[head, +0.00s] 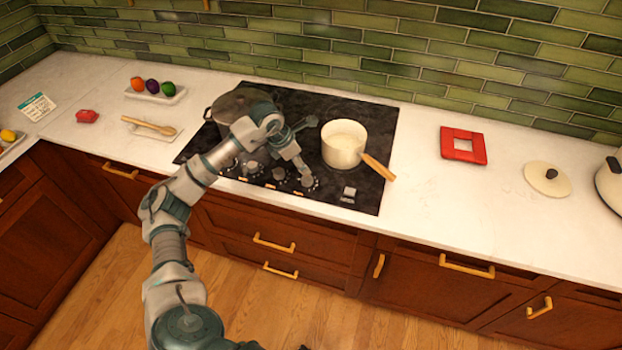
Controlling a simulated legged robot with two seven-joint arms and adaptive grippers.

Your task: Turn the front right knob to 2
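The black cooktop (375,120) is set in the white counter. A row of knobs with pale markings runs along its front edge, including one knob at the left (250,167) and one in the middle (278,173). My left arm reaches over the cooktop, and its gripper (303,173) points down at the right end of the knob row. It covers most of the knob there, so I cannot read that knob's setting or tell whether the gripper touches it. The fingers are too small to judge open or shut. My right gripper is not in view.
A cream saucepan (343,142) with a wooden handle (378,167) stands just right of the gripper. A dark pot (228,104) stands behind my arm.

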